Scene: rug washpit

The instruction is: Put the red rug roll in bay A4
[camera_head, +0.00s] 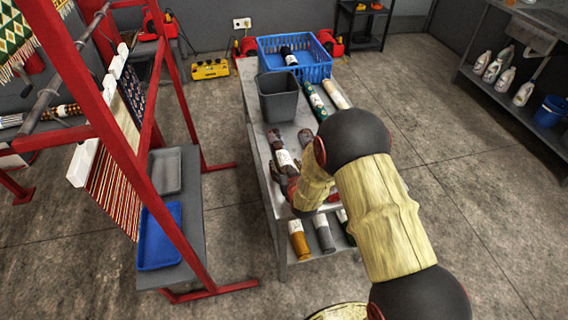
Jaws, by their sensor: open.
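My gripper (282,174) is open at the near left part of the metal table, partly hidden by my own arm. A dark reddish-brown rug roll with a white label (284,158) lies on the table right at the gripper. It could be the red rug roll, but its colour is dull here. I cannot tell whether the fingers touch it or are around it. No A4 marking is readable. Below the tabletop, an orange roll (299,240) and a grey roll (325,234) stick out of the lower level.
A grey bin (278,97), a blue crate (311,64) and green and cream rolls (316,101) are farther back on the table. A red loom frame (146,150) stands at left, with a blue tray (159,236). The floor at right is clear.

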